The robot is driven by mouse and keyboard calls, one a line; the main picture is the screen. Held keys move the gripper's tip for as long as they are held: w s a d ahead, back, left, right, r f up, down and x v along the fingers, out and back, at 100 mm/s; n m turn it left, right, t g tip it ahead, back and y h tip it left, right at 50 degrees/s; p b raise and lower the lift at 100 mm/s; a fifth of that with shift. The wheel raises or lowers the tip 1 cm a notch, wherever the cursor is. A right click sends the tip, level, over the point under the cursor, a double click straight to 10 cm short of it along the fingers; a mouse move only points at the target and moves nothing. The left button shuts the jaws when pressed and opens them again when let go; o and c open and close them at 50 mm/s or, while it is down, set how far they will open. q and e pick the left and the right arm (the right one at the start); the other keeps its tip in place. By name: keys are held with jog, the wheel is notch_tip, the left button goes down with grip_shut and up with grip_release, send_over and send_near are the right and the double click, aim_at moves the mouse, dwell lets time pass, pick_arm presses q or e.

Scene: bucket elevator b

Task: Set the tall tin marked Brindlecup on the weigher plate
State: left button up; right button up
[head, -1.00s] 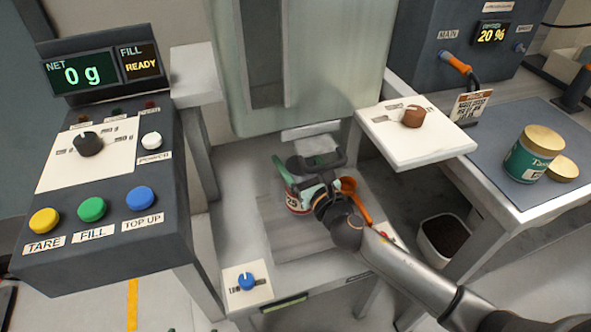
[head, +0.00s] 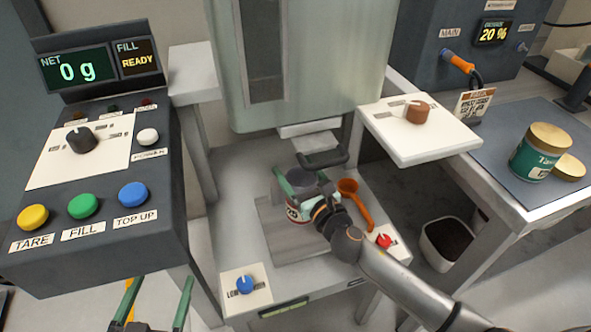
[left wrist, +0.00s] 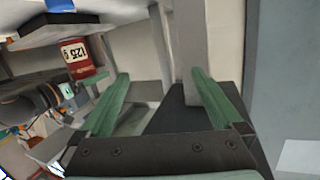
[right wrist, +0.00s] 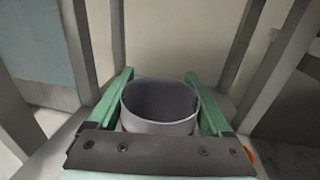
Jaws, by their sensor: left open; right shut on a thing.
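My right gripper (head: 298,190) is shut on a red tin (head: 295,214) with a white label reading "125 g" in the left wrist view (left wrist: 77,60). No brand name is legible on it. The right wrist view shows its open grey mouth (right wrist: 160,108) upright between the green fingers. The tin is over the square grey weigher plate (head: 275,240) on the low bench; I cannot tell whether it touches the plate. My left gripper (head: 156,296) is open and empty at the bottom of the head view, left of the bench.
An orange scoop (head: 352,195) lies just right of the tin. A dark handle (head: 325,160) sits under the hopper behind it. A teal tin (head: 540,153) stands on the right table. The button console (head: 100,190) reads "0 g". The bench front has a blue knob (head: 245,285).

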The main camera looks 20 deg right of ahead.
pick_arm(q)
jog(key=shift+r, duration=0.3)
pick_arm(e)
jog(key=shift+f, duration=0.1)
pick_arm(q)
jog(key=shift+r, duration=0.1)
pick_arm(e)
jog(key=o, duration=1)
